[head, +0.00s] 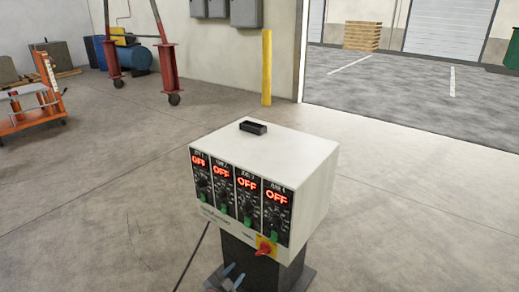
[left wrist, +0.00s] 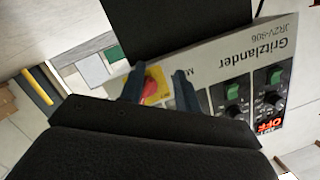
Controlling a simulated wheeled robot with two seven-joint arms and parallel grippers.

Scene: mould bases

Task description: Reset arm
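A white control box (head: 290,160) stands on a dark pedestal (head: 250,266) in the head view. Its front has a row of black panels, each with a red OFF display (head: 198,160), a dial and a green switch (head: 247,221). A red rotary switch on a yellow plate (head: 265,246) sits at the lower right of the front. My left gripper (head: 233,276) is low in front of the pedestal, left of and below the red switch. In the left wrist view its fingers (left wrist: 159,76) are apart and empty, with the red switch (left wrist: 151,87) showing between them. My right gripper is out of view.
A small black tray (head: 253,127) lies on the box top. A yellow post (head: 267,67), a red gantry frame (head: 170,60) and an orange cart (head: 35,105) stand farther back. The floor around the box looks clear.

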